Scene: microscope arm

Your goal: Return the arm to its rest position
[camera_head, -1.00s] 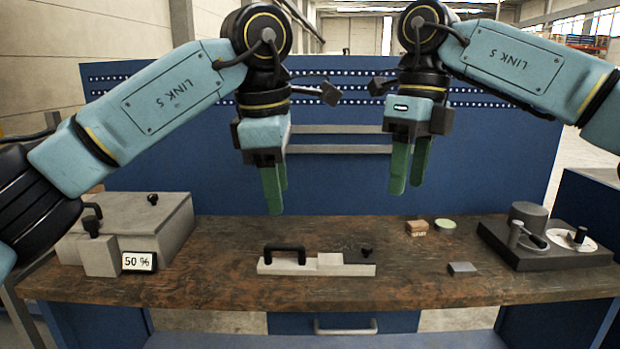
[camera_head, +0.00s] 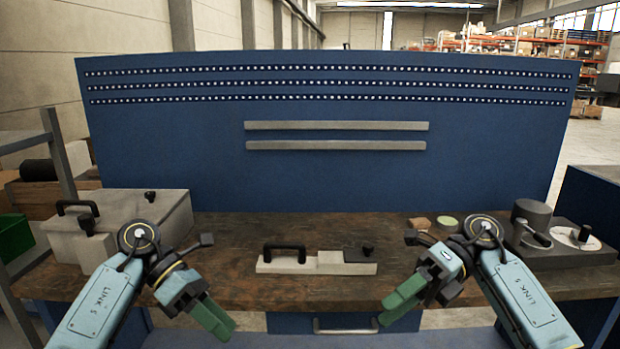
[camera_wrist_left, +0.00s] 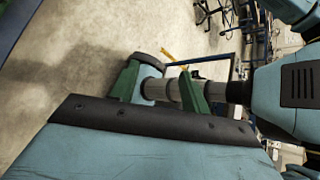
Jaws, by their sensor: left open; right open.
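My left gripper (camera_head: 214,318) hangs low at the front left of the bench, fingers pointing down and right. It is open; its two green fingers stand apart in the left wrist view (camera_wrist_left: 160,88). Nothing is clearly held. My right gripper (camera_head: 403,300) is at the front right, fingers pointing down and left. It is open and touches nothing that I can see. I cannot make out a microscope.
A grey box with a black handle (camera_head: 168,207) stands at the bench's left. A dark base with a grey cylinder (camera_head: 531,216) and a white dial (camera_head: 571,238) stands at the right. A small wooden block (camera_head: 419,223) and a green-topped disc (camera_head: 447,221) lie near the back.

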